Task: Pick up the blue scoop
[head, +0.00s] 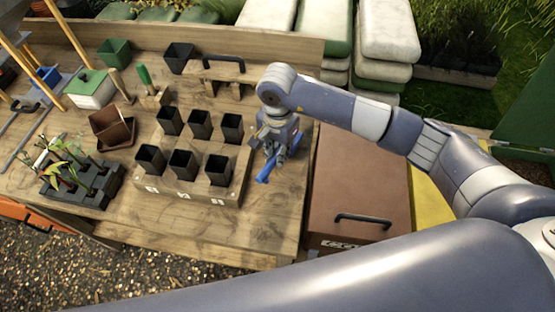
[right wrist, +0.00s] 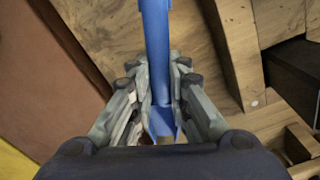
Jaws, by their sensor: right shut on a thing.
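The blue scoop (head: 266,171) is at the right end of the wooden bench, beside the pot holder. My right gripper (head: 277,153) is over it and shut on it. In the right wrist view the blue handle (right wrist: 157,45) runs up between the two fingers of my gripper (right wrist: 161,95). A wider blue part shows below, between the fingers. I cannot tell whether the scoop touches the bench top. The left gripper is not in view.
A wooden holder (head: 185,200) with several black pots stands just left of the gripper. A seedling tray (head: 85,185) is farther left. A brown box (head: 345,190) with a black handle stands right of the bench. The bench front right is clear.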

